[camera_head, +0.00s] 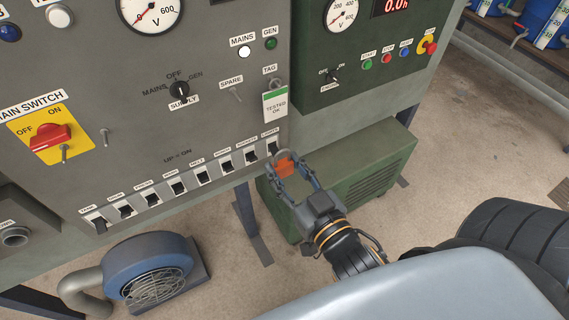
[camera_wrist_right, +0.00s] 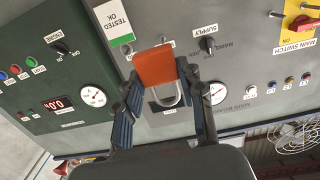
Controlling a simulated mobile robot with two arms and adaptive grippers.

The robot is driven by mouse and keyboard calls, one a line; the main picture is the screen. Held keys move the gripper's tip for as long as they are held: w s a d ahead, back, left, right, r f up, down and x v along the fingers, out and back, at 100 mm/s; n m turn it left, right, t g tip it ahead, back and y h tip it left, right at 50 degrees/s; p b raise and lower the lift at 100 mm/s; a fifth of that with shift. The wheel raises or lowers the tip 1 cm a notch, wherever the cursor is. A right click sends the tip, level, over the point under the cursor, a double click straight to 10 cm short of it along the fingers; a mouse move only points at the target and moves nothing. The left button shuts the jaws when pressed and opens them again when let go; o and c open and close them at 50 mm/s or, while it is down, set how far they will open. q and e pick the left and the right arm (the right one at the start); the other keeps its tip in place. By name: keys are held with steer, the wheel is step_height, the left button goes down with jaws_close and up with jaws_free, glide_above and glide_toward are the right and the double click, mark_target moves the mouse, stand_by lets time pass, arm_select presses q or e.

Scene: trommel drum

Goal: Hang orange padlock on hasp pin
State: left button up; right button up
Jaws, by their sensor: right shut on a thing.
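An orange padlock (camera_head: 285,167) is held between the fingers of my right gripper (camera_head: 294,176), in front of the lower right end of the grey panel's switch row. In the right wrist view the padlock (camera_wrist_right: 155,66) sits between the two fingertips of my right gripper (camera_wrist_right: 158,78), with its grey shackle visible. A metal pin (camera_head: 64,153) shows at the red main switch (camera_head: 50,137) on a yellow plate. Another short metal pin (camera_head: 104,137) stands to its right. I cannot tell which is the hasp pin. The padlock is well to the right of both. My left gripper is not in view.
A white-green "TESTED OK" tag (camera_head: 275,104) hangs above the padlock. A row of toggle switches (camera_head: 172,183) runs along the panel's lower edge. A green box (camera_head: 345,170) stands behind my right gripper. A blue blower (camera_head: 150,267) sits on the floor.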

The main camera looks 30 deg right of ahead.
steer(key=shift+s, duration=0.35)
steer(key=shift+s, duration=0.1)
steer(key=shift+s+p, duration=0.55)
steer(key=shift+s, duration=0.4)
steer(key=shift+s+d+p, duration=0.15)
steer(key=shift+s+p, duration=0.3)
steer(key=shift+s, duration=1.55)
